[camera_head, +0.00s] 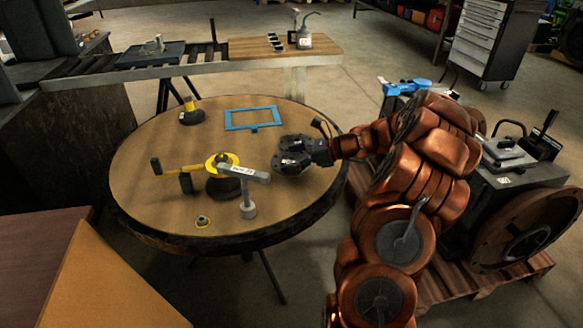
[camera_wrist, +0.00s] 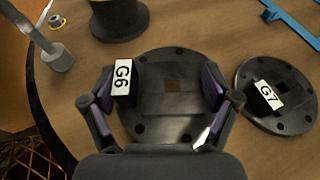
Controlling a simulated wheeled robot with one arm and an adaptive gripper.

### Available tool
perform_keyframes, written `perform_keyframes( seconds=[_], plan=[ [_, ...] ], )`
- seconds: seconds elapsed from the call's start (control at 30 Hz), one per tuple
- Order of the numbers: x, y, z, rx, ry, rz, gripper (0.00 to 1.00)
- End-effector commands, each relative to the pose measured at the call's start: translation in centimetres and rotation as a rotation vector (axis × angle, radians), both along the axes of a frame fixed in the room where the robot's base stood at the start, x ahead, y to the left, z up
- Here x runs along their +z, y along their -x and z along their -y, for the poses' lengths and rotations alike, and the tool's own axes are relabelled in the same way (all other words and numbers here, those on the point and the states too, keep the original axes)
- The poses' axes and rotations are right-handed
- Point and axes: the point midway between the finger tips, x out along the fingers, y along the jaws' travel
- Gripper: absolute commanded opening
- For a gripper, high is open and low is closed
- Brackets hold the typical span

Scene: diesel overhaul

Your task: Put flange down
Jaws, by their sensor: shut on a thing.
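My gripper (camera_head: 308,157) is at the right side of the round wooden table (camera_head: 150,190). In the wrist view my gripper (camera_wrist: 160,97) has a finger on either side of a dark round flange (camera_wrist: 170,120) with a white G6 label and is shut on it. This flange (camera_head: 290,165) is low over the tabletop; I cannot tell whether it touches the wood. A second, smaller-looking dark flange (camera_wrist: 285,82) labelled G7 lies to its right in the wrist view, close beside it. In the head view that flange (camera_head: 297,141) is just behind.
A blue rectangular frame (camera_head: 228,120) lies behind on the table. A yellow-and-black stand (camera_head: 222,185), a grey upright tool (camera_head: 248,205) and a small yellow ring (camera_head: 202,221) are left and in front. A yellow-topped piece (camera_head: 190,113) stands at the back. Bare wood lies between them.

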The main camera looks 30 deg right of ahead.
Motion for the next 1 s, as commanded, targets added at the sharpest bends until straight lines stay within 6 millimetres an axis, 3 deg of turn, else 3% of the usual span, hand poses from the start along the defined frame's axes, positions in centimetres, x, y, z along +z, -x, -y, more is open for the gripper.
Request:
perform_keyframes(
  seconds=[0.17, 0.43, 0.83, 0.87, 1.0],
  plan=[
    [-0.5, -0.2, 0.1, -0.001, -0.001, 0.000, 0.24],
    [-3.5, -0.2, 0.1, -0.002, -0.002, -0.002, 0.24],
    [-3.8, -0.2, 0.2, -0.001, 0.000, 0.002, 0.24],
    [-3.8, -0.2, 0.1, -0.001, 0.001, 0.001, 0.88],
    [-3.8, -0.2, 0.2, -0.001, 0.002, 0.000, 1.00]
  ],
)
